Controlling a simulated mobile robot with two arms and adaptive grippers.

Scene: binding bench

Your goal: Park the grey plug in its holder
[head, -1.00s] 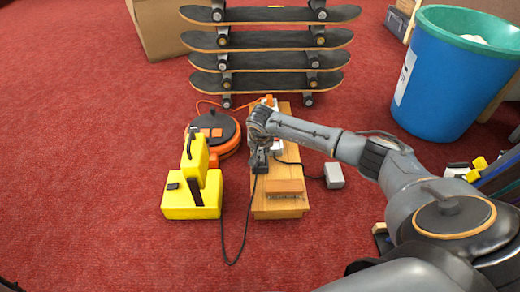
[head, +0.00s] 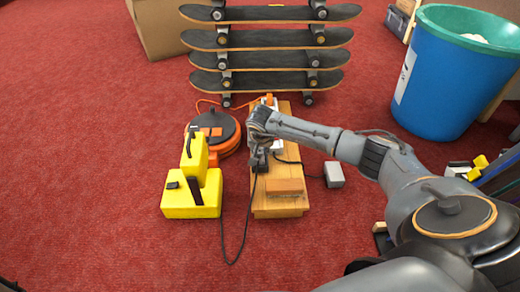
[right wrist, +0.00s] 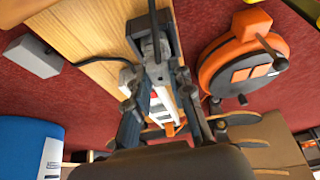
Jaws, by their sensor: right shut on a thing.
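My right gripper (head: 259,143) is shut on the dark grey plug (head: 259,160), over the wooden board (head: 267,206). In the right wrist view the plug (right wrist: 150,38) sits between the fingertips (right wrist: 153,66), its black cable running off toward the top. In the head view that cable loops down over the carpet to the yellow unit (head: 191,205). A white power strip (right wrist: 157,100) lies on the board, partly hidden by the gripper. A raised wooden block (head: 286,187) is on the board's near part. I cannot make out the holder clearly. My left gripper is not in view.
An orange and black cable reel (head: 228,135) lies left of the board. A light grey box (head: 333,174) with a cable sits to its right. Stacked skateboards (head: 265,61) stand behind, and a blue bin (head: 440,85) stands at right. The carpet (head: 110,150) at left is clear.

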